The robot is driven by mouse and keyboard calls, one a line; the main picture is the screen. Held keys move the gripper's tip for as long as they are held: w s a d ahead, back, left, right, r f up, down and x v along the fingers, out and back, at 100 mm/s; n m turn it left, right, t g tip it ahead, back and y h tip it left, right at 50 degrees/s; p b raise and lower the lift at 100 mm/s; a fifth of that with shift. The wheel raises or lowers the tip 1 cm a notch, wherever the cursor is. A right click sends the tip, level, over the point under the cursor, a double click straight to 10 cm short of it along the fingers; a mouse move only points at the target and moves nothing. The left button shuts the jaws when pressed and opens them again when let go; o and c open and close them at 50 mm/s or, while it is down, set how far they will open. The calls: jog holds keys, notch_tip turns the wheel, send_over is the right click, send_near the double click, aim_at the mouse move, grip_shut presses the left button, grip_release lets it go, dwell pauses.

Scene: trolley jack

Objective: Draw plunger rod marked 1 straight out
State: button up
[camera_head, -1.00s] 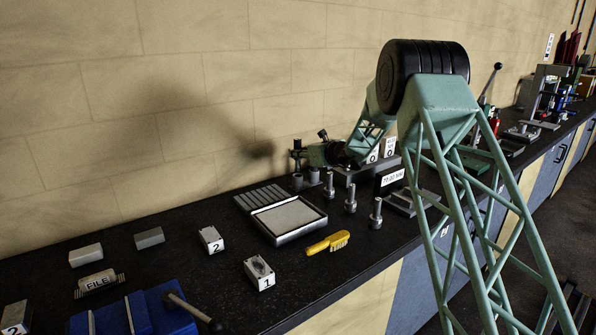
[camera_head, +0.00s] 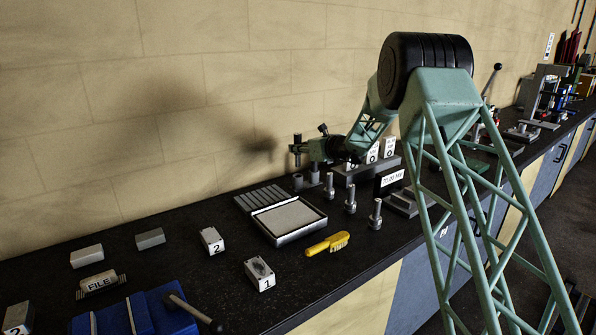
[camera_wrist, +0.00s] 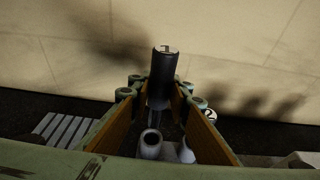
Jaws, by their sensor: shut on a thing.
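The plunger rod marked 1 (camera_wrist: 164,72) is a dark upright cylinder with a pale top cap bearing a 1. My gripper (camera_wrist: 158,98) is shut on it, with brown pads on either side. In the head view, my gripper (camera_head: 303,149) is by the wall at the bench's back, and the rod (camera_head: 297,141) stands upright in it. A short grey hollow cylinder (camera_head: 297,182) stands on the bench below. In the wrist view a hollow cylinder's open mouth (camera_wrist: 150,139) shows beneath the rod. Whether the rod's lower end is clear of it is hard to tell.
Several upright metal posts (camera_head: 350,199) stand in front of my gripper. A display (camera_head: 391,178) stands to the right. The wall is close behind.

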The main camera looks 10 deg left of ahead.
jog(key=shift+r+p, duration=0.45)
jog(key=shift+r, duration=0.9)
